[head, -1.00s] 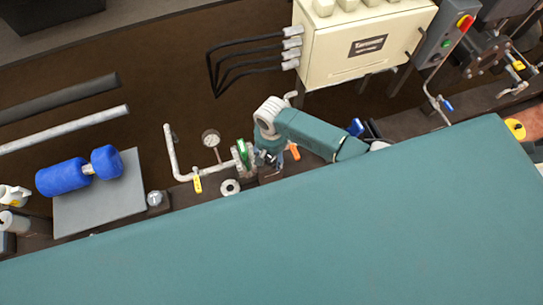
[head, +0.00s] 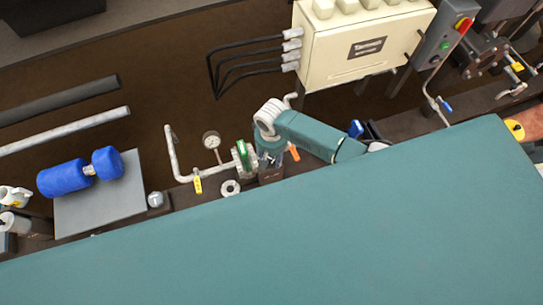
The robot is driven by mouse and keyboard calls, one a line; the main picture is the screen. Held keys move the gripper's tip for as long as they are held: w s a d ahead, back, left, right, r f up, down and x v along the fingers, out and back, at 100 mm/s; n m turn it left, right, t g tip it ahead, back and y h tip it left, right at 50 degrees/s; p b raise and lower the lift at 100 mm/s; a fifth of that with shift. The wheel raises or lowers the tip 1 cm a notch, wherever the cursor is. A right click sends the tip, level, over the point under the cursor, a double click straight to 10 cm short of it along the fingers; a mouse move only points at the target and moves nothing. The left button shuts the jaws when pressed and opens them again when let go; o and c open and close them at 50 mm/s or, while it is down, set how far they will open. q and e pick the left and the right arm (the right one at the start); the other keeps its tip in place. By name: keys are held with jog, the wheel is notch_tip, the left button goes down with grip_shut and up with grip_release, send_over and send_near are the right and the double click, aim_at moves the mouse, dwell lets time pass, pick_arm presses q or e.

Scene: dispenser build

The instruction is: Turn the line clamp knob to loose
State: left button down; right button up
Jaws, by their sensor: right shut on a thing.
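My right gripper (head: 269,160) points down at the line, just right of the green flange (head: 243,155). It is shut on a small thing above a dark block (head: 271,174). That thing sits where the line clamp knob would be, but the gripper and wrist hide it, so its setting cannot be read. My left gripper is not in view.
A pipe with a gauge (head: 211,140) and a yellow tag (head: 197,185) runs left of the flange. An orange lever (head: 294,152) is close on the right. A cream box (head: 363,45) stands behind.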

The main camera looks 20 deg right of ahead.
jog(key=n+p, duration=0.1)
jog(key=n, duration=0.1)
jog(key=shift+r+n, duration=0.1)
jog(key=shift+n, duration=0.2)
jog(key=n+p, duration=0.1)
jog(key=n, duration=0.2)
jog(key=shift+n, duration=0.3)
jog(key=n, duration=0.3)
jog(key=shift+n, duration=0.3)
jog(key=n, duration=0.3)
jog(key=shift+n, duration=0.3)
jog(key=n, duration=0.3)
jog(key=shift+n, duration=0.3)
jog(key=n, duration=0.3)
jog(key=shift+n, duration=0.3)
jog(key=n, duration=0.3)
jog(key=shift+n+b, duration=0.6)
jog(key=shift+n, duration=1.3)
